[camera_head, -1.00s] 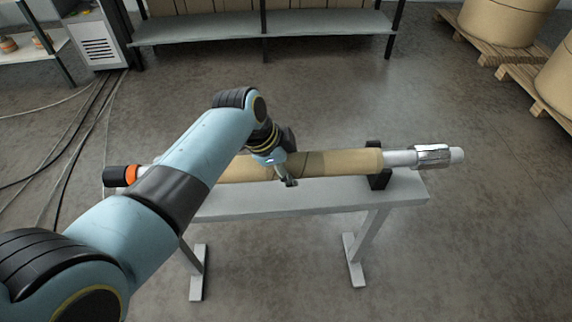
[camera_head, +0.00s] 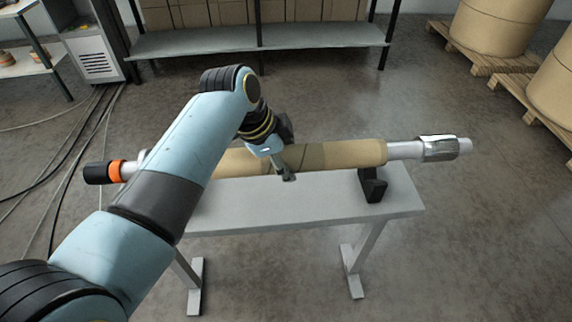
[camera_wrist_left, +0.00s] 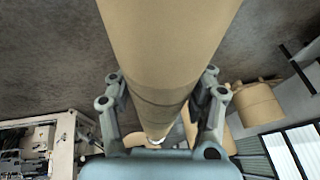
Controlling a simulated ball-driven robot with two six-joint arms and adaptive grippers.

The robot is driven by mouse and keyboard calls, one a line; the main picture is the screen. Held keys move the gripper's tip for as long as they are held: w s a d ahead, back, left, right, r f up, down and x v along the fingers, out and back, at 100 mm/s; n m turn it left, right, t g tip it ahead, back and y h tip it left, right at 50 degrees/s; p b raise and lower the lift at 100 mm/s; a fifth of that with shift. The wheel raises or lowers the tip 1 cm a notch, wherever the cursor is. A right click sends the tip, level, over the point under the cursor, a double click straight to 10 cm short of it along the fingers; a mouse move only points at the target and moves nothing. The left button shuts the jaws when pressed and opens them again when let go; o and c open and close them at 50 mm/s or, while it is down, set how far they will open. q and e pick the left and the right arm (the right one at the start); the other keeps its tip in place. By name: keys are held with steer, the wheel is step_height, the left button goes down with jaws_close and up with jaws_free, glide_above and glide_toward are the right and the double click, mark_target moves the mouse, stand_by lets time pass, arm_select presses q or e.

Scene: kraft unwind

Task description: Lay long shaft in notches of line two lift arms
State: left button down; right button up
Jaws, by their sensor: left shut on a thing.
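The long shaft (camera_head: 405,150) runs left to right through a brown kraft core (camera_head: 345,154). Its right end has a ribbed metal collar (camera_head: 437,149), and its left end has an orange ring (camera_head: 116,171) and a black end piece. My left gripper (camera_head: 280,163) is shut on the core near its middle. In the left wrist view its fingers stand on both sides of the core (camera_wrist_left: 165,50). The shaft is held level, above the grey bench. The lift arms and their notches are not in view. My right gripper is not in view.
The grey bench (camera_head: 310,205) carries a black cradle (camera_head: 372,187) below the core's right end. Large brown rolls (camera_head: 500,35) on pallets stand at the back right. A shelf (camera_head: 260,38) stands behind, and cables (camera_head: 70,150) lie at left.

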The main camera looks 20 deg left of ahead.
mark_target(290, 147)
arm_select(q)
steer(key=shift+w+r, duration=0.15)
steer(key=shift+r, duration=2.15)
steer(key=shift+d+r, duration=0.15)
steer(key=shift+r, duration=0.7)
step_height(290, 147, down, 8)
steer(key=shift+f, duration=0.1)
